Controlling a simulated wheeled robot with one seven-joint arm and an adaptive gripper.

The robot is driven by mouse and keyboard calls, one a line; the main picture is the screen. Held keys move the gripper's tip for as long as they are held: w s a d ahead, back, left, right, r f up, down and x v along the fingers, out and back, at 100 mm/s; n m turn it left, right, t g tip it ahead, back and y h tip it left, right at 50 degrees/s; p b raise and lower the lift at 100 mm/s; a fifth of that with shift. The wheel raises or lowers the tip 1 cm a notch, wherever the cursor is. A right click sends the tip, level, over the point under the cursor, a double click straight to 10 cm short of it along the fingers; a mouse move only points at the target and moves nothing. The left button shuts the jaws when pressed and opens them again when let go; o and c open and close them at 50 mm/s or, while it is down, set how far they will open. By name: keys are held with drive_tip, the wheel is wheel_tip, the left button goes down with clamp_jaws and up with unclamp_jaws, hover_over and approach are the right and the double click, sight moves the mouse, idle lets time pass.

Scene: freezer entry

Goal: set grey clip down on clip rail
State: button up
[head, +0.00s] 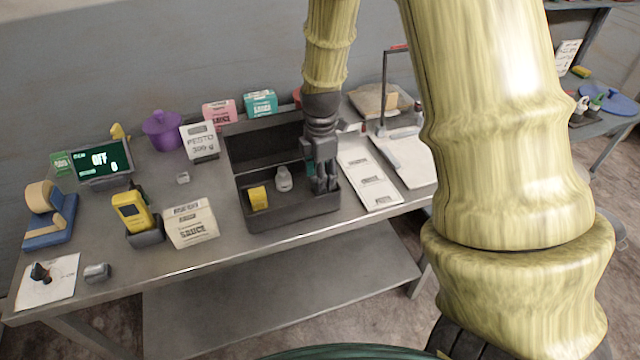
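My gripper (325,184) points down over the right part of a dark grey open bin (291,219) on the metal table. Its dark fingers are close together and small in view, so I cannot tell whether they are open, shut or holding anything. I cannot make out a grey clip between them. A small grey piece (97,272) lies near the table's front left, and a small pale grey piece (183,178) lies further back; I cannot tell whether either is a clip. No clip rail can be clearly identified.
The bin holds a yellow block (258,198) and a pale bottle (284,180). A white labelled strip (370,179) lies right of it. A sauce bag (190,223), a yellow scanner (131,212) and a purple pot (164,131) stand left. My arm hides the table's right part.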

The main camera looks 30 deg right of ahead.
drive_tip(key=shift+w+f+p, duration=0.15)
drive_tip(key=shift+f+p, duration=0.2)
drive_tip(key=shift+f, duration=1.5)
drive_tip(key=c, duration=0.9)
